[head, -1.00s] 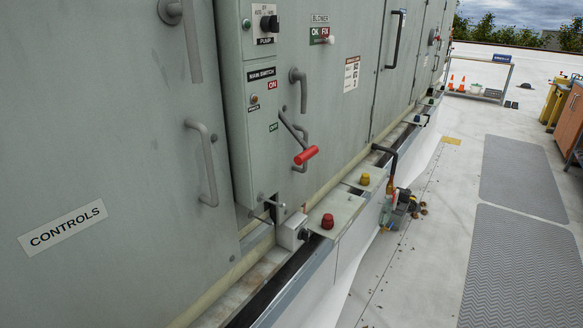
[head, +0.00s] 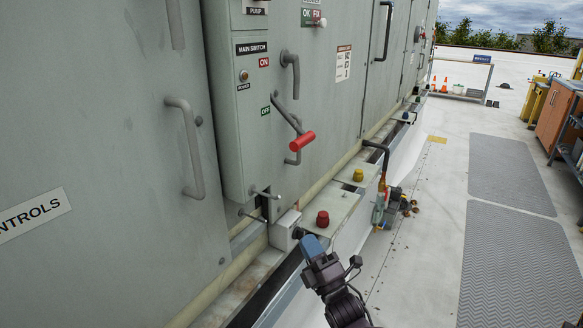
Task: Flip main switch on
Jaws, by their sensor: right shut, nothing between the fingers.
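The main switch (head: 302,140) is a grey lever with a red grip, on the grey cabinet under the MAIN SWITCH label (head: 252,48). A red ON label (head: 264,62) is above and a green OFF label (head: 265,111) is lower down. The lever slopes down to the right, with its red grip below the level of the OFF label. My right gripper (head: 311,245) shows at the bottom centre, with a blue part at its front. It is shut and empty, well below the red grip and apart from it. My left gripper is not in view.
A red button (head: 322,218) and a yellow button (head: 358,175) stand on the ledge below the cabinet. A small grey box (head: 284,231) is just left of my right gripper. Grey door handles (head: 188,147) stick out. The roof floor on the right is mostly open.

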